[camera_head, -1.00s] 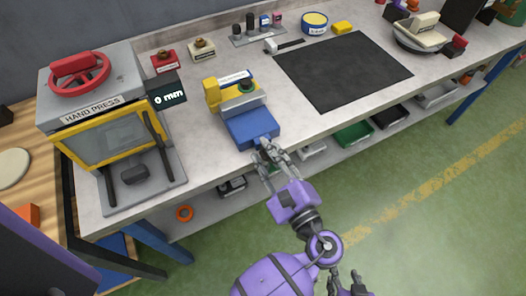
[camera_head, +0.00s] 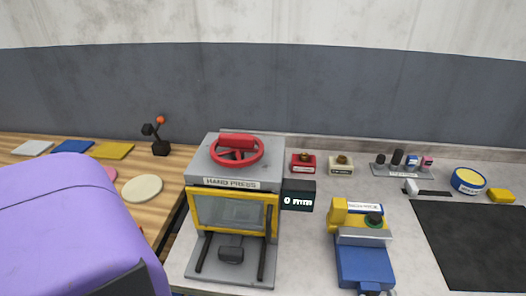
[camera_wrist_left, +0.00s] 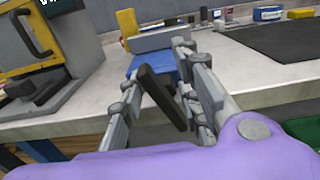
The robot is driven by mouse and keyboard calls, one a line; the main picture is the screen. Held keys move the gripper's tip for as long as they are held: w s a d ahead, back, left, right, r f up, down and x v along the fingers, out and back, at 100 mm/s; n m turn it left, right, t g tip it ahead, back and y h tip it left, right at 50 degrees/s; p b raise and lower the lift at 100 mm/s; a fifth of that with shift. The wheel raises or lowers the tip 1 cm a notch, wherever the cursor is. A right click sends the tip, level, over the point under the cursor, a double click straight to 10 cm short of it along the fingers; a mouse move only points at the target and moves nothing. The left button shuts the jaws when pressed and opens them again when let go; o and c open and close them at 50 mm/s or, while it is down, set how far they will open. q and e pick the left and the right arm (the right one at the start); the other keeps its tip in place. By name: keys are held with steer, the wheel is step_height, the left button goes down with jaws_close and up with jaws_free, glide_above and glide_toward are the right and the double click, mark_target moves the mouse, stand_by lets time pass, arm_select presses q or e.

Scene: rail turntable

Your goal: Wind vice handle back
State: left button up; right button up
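The vice (camera_head: 364,262) stands on the bench right of the hand press, with a blue body and a yellow jaw block. A green-topped piece sits on it. In the left wrist view its blue front (camera_wrist_left: 155,63) faces me. The dark vice handle (camera_wrist_left: 163,97) is a slanted bar in front of it. My left gripper (camera_wrist_left: 158,66) is open at the vice front, fingers on either side of the handle, with gaps visible. In the head view only a sliver of gripper shows at the bottom edge below the vice. My right gripper is out of view.
The hand press (camera_head: 235,215) with a red wheel (camera_head: 237,151) and a 0 mm display (camera_head: 298,196) stands left of the vice. A black mat (camera_head: 475,240) lies to the right. Red and cream blocks, a tool rack (camera_head: 403,170) and a round tin (camera_head: 468,181) stand behind.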

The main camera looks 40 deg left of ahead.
arm_select(q)
steer(key=v, duration=0.8)
steer(key=w+d+f+n+g+h, duration=0.1)
steer(key=w+d+f+n+h, duration=0.35)
steer(key=f+h, duration=0.3)
step_height(320, 180, down, 11)
steer(key=s+a+n+g+h, duration=0.2)
steer(key=s+n+g+h, duration=0.15)
steer(key=n, duration=0.65)
steer(key=s+a+f+n+p, duration=0.1)
steer(key=s+a+n, duration=0.3)
steer(key=a, duration=0.3)
steer(key=s+a+f+n+g+p, duration=0.1)
steer(key=s+a+n, duration=0.4)
steer(key=a, duration=0.3)
steer(key=s+a+f+n+p, duration=0.1)
steer(key=s+a+n, duration=0.3)
steer(key=a, duration=0.4)
steer(key=shift+s+f+n+p, duration=0.3)
steer(key=shift+s+n+p, duration=0.05)
steer(key=shift+s+p, duration=0.25)
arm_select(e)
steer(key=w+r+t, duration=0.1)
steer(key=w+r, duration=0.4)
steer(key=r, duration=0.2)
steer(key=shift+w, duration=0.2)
